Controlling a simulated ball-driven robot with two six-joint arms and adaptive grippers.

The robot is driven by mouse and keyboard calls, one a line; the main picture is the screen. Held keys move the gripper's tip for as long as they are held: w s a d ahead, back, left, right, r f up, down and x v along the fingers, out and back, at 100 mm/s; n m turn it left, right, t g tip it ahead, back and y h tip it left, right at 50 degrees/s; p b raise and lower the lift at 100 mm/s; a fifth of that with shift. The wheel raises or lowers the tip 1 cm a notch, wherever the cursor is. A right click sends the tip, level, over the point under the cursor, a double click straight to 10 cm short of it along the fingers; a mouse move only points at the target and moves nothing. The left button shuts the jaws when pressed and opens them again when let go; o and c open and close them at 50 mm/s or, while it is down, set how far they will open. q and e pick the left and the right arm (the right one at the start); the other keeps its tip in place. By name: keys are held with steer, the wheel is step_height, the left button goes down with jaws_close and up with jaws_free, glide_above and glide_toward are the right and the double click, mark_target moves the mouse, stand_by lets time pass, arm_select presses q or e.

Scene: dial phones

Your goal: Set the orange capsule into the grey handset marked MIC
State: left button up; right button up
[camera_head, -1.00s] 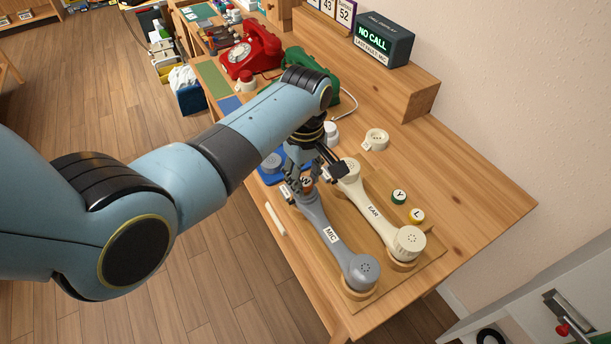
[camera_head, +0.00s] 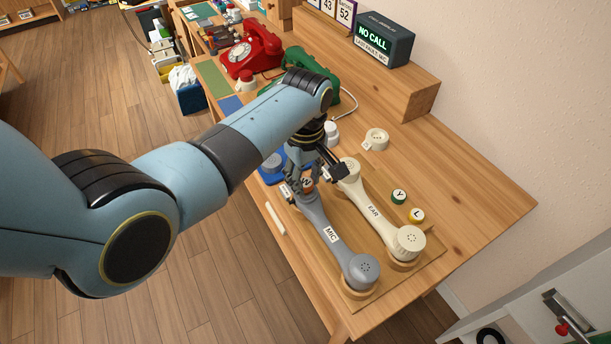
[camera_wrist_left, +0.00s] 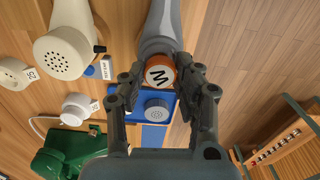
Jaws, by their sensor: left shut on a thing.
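The orange capsule (camera_wrist_left: 159,74), with a white top marked W or M, sits between the fingertips of my left gripper (camera_wrist_left: 158,84), which is shut on it. In the head view my left gripper (camera_head: 305,178) is at the far end of the grey handset marked MIC (camera_head: 337,245). In the wrist view the capsule is at the end of the grey handset (camera_wrist_left: 160,30) and covers the cup there. I cannot tell whether it is seated in the cup or just above it. My right gripper is not in view.
The cream handset marked EAR (camera_head: 373,207) lies alongside on the wooden board. Green Y (camera_head: 399,196) and yellow L (camera_head: 417,215) capsules lie to its right. A blue tray (camera_wrist_left: 127,104) with a grey round part is close to the gripper.

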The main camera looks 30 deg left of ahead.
arm_select(q)
steer(key=shift+p, duration=0.55)
stand_by(0.9)
steer(key=shift+f+b, duration=0.4)
steer(key=shift+f, duration=0.15)
stand_by(0.3)
steer(key=o, duration=1.1)
step_height(320, 180, up, 12)
steer(key=shift+r, duration=0.1)
